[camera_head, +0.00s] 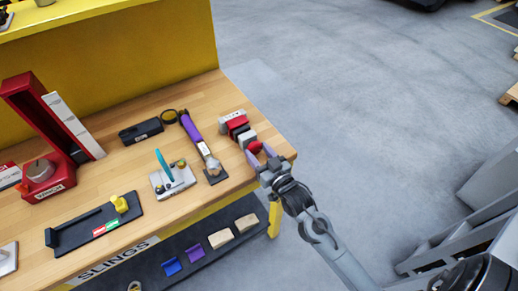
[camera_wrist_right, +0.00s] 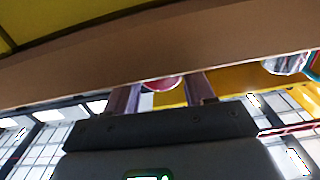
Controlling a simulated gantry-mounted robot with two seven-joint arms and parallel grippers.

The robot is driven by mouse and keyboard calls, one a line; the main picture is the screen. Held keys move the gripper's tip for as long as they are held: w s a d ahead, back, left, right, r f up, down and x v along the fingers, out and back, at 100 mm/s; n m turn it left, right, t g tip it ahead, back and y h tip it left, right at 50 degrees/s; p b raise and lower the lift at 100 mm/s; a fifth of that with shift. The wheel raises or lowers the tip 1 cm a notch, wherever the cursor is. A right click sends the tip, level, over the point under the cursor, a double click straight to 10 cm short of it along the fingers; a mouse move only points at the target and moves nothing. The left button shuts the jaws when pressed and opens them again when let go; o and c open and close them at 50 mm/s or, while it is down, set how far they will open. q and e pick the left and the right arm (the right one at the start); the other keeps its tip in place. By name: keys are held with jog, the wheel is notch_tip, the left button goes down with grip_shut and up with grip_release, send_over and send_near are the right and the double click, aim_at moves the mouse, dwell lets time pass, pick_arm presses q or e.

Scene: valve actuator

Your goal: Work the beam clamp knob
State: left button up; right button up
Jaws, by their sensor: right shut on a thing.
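The beam clamp (camera_head: 237,125), a red and grey block, sits near the right end of the wooden bench. Its red round knob (camera_head: 255,146) faces the bench's right front corner. My right gripper (camera_head: 258,155) reaches in from the lower right, with its purple-grey fingers on either side of the knob and shut on it. In the right wrist view, the red knob (camera_wrist_right: 165,83) shows between the two fingers (camera_wrist_right: 162,92), partly cut off by a brown surface above. My left gripper is not in view.
Left of the clamp lie a purple-handled tool (camera_head: 192,128), a grey block with a teal lever (camera_head: 171,178) and a black case (camera_head: 141,131). A red press-like stand (camera_head: 32,100) is at far left. Below the bench, a dark shelf (camera_head: 150,265) holds several small blocks.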

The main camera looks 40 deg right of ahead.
jog(key=m+p, duration=0.3)
jog(key=shift+r, duration=0.25)
jog(key=shift+f+m+p, duration=0.15)
jog(key=shift+m+p, duration=0.25)
jog(key=shift+m, duration=0.1)
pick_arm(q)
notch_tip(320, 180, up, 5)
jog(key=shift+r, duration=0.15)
pick_arm(e)
jog(key=shift+f, duration=0.1)
jog(key=o, duration=1)
jog(key=shift+o, duration=0.2)
